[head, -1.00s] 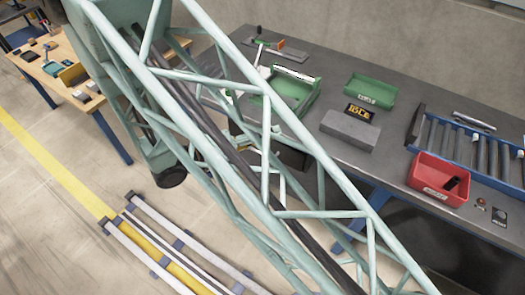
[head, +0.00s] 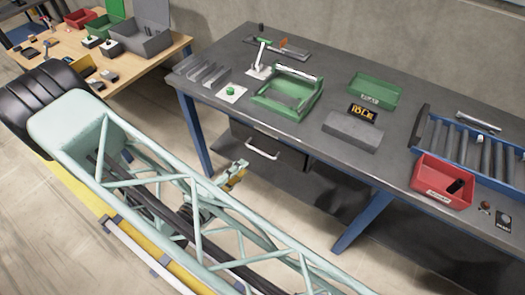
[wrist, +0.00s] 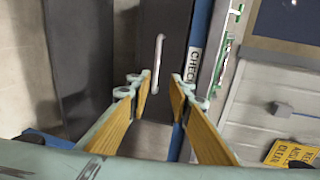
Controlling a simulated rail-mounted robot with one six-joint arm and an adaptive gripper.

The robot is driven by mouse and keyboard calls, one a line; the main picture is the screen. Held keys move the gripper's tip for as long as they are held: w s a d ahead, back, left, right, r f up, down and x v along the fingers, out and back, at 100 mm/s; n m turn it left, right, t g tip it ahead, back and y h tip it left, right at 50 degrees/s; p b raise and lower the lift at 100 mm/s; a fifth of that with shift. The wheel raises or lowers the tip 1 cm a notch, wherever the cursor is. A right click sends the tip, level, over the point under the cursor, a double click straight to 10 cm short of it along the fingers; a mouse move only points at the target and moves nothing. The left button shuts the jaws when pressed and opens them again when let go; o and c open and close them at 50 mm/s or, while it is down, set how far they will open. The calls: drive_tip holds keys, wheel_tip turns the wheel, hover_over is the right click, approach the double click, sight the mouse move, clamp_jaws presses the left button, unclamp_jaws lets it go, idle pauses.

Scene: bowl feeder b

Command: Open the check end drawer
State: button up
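The check end drawer (head: 290,156) is a dark box under the grey workbench, with a pale bar handle (head: 263,151) on its front. It looks shut. The handle is ahead of the gap, slightly toward the left finger, and not touched. In the head view my gripper (head: 238,172) is in front of and below-left of the handle.
The workbench (head: 330,100) carries a green fixture (head: 290,92), a green tray (head: 373,91), a grey block (head: 352,132) and a red bin (head: 441,182). A blue table leg (head: 195,135) stands left of the drawer. The floor before the drawer is open.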

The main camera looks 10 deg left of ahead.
sight(259, 151)
drive_tip(key=shift+s+a+f, duration=0.15)
drive_tip(key=shift+a+f, duration=0.05)
drive_tip(key=shift+f, duration=0.2)
drive_tip(key=shift+b+x, duration=0.95)
drive_tip(key=shift+x, duration=5.95)
drive_tip(key=shift+a, duration=0.15)
clamp_jaws()
